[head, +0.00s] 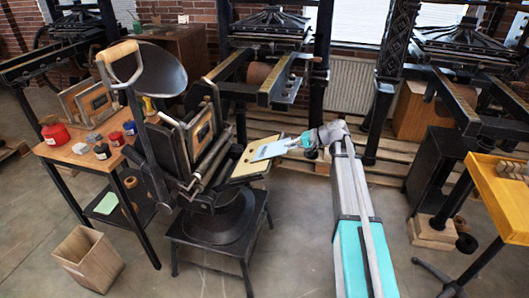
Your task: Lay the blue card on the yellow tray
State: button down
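The blue card (268,151) is pale blue and shows over the tan board (247,168) of the small press at the centre. I cannot tell whether it lies flat on the board or is slightly lifted. My gripper (295,143) reaches in from the right, its fingertips at the card's right edge. The fingers are too small to tell whether they are open or shut on the card. The yellow tray (502,198) is at the far right, on a dark-legged stand, partly cut off by the picture's edge. Some small dark items (512,168) show at its back.
Large black presses stand along the back. A wooden table (75,150) with red and dark ink pots is at left, a pale green sheet (106,203) on its lower shelf. A wooden bin (88,258) stands in front. Floor is open between my arm and the yellow tray's stand.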

jog(key=shift+r, duration=0.1)
dwell(0.3)
jog(key=shift+s+d+r+p, duration=0.15)
jog(key=shift+d+r+p, duration=0.3)
jog(key=shift+r+p, duration=0.3)
jog(key=shift+s+d+r+p, duration=0.15)
jog(key=shift+d+r+p, duration=0.25)
jog(key=shift+r+p, duration=0.35)
jog(key=shift+s+d+r+p, duration=0.15)
jog(key=shift+d+r+p, duration=0.3)
jog(key=shift+r+p, duration=0.25)
notch_tip(320, 180, up, 28)
jog(key=p, duration=2.8)
